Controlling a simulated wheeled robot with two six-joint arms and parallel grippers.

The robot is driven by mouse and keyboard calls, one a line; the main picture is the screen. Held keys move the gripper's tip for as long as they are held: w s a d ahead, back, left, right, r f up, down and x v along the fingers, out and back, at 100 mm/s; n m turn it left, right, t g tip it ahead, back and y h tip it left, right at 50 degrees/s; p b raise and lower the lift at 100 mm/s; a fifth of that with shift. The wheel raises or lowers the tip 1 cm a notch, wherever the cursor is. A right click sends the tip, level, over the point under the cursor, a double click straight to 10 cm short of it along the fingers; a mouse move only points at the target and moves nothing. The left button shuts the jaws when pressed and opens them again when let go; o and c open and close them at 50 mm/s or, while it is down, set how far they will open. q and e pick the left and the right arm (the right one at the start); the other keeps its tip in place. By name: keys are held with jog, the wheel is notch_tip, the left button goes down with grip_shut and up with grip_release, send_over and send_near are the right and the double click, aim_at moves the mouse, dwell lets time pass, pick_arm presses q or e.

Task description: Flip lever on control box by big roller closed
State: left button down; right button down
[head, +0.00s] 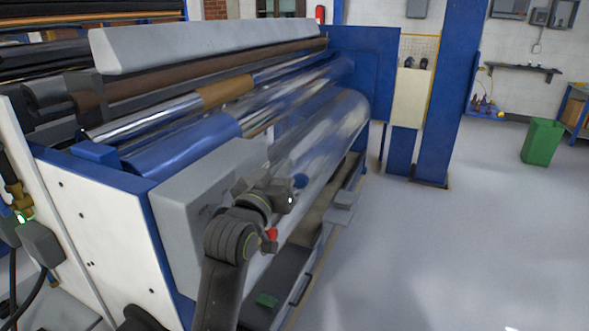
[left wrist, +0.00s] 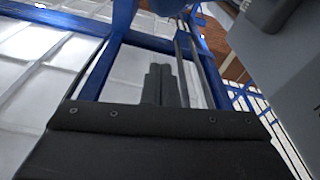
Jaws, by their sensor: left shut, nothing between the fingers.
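The big roller (head: 325,140), shiny and pale, runs along the near side of the machine. At its near end is a large grey box (head: 190,205), likely the control box. My left gripper (head: 280,192) is in front of the box's right end, near the roller; its fingers are small and partly hidden there. A small red knob (head: 272,234) shows beside my wrist; I cannot tell whether it belongs to the lever. In the left wrist view my left gripper (left wrist: 165,82) is shut and empty, with a grey box (left wrist: 292,62) to its right. My right gripper is not in view.
A blue and white machine frame (head: 95,225) stands at left. A blue column (head: 450,90) and a green bin (head: 541,141) stand farther off. The floor (head: 450,250) at right is clear.

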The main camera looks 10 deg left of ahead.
pick_arm(q)
jog(key=p+x, duration=0.1)
jog(key=x, duration=0.4)
jog(key=shift+w+r+p, duration=0.2)
jog(key=shift+w+p, duration=0.1)
jog(key=shift+p, duration=0.1)
jog(key=f, duration=0.2)
jog(key=shift+s+d+f+p, duration=0.2)
jog(key=shift+d+f+p, duration=0.05)
jog(key=shift+f+p, duration=0.1)
jog(key=shift+s+d+f, duration=0.1)
jog(key=shift+s+f, duration=0.2)
jog(key=shift+f, duration=0.45)
